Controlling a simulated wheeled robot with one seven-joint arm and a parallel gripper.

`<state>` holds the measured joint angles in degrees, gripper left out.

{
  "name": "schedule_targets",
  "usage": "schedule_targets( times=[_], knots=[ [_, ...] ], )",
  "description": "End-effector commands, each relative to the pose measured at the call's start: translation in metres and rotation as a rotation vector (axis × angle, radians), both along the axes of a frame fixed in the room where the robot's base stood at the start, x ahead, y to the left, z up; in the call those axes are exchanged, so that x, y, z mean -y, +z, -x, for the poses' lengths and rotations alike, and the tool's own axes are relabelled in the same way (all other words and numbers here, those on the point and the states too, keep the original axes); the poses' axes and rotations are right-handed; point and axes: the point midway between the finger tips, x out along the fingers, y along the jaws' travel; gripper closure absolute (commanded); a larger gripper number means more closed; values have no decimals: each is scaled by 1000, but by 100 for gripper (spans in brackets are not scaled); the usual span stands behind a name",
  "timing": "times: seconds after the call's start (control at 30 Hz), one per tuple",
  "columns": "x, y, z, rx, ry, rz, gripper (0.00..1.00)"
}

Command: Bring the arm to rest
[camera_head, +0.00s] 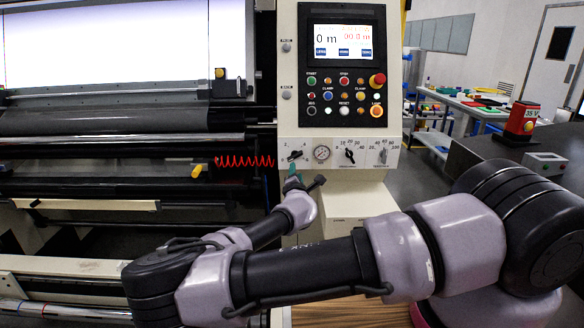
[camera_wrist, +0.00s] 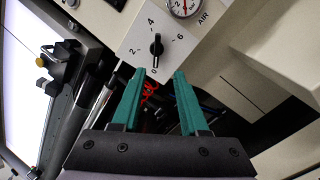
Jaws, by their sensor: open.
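My gripper (camera_head: 292,172) is at the end of my bent arm, just below the lower row of dials on the machine's control panel (camera_head: 340,95). In the wrist view my gripper (camera_wrist: 160,76) shows two green fingers spread apart with nothing between them. A black rotary knob (camera_wrist: 156,48), on a plate marked 0 to 6, lies ahead of the fingertips. The fingers look apart from the knob, and its pointer is near 0. The same knob (camera_head: 293,156) shows in the head view just above the gripper. My arm crosses the lower half of the head view.
A pressure gauge (camera_head: 321,153) and another knob (camera_head: 350,155) sit beside the first knob. A red coiled cable (camera_head: 244,161) hangs to the left. Rollers and a bright backlit panel (camera_head: 105,45) fill the left. A bench with small parts (camera_head: 475,103) stands at the right.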

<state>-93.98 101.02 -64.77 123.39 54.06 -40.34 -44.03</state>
Motion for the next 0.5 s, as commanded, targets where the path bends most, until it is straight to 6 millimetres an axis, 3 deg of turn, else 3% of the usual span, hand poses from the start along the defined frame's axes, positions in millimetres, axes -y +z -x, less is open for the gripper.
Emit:
schedule_targets(
  times=[0.23,0.4,0.5],
  knots=[
    [71,-21,2,-158,-277,-276,56],
    [116,-41,21,-299,-527,-551,56],
    [131,-47,36,-373,-660,-712,56]
  ],
)
